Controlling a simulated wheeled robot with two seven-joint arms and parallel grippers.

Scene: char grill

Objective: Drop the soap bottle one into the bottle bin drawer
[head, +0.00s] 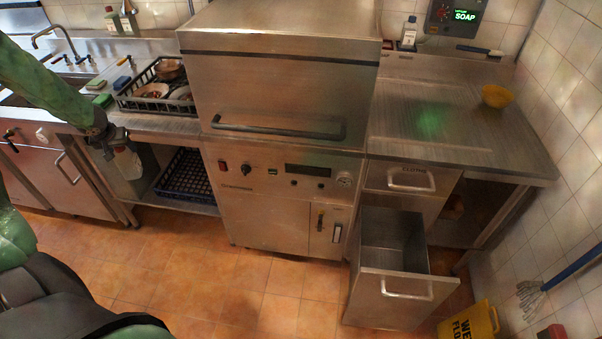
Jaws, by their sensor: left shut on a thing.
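My left gripper (115,146) hangs in front of the left counter, pointing down. It is shut on a pale, whitish bottle (128,164), seen just below the fingers; the gripper hides its upper part. The bottle bin drawer (394,285) is pulled out at the lower right, below the right counter, and its visible inside looks empty. The held bottle is far to the left of the drawer, with the steel machine's front between them. My right gripper is not in view.
A large steel dishwasher (275,100) with a bar handle stands in the middle. A black rack of dishes (150,100) sits on the left counter. A yellow wet-floor sign (468,324) stands right of the drawer. The tiled floor before the machine is clear.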

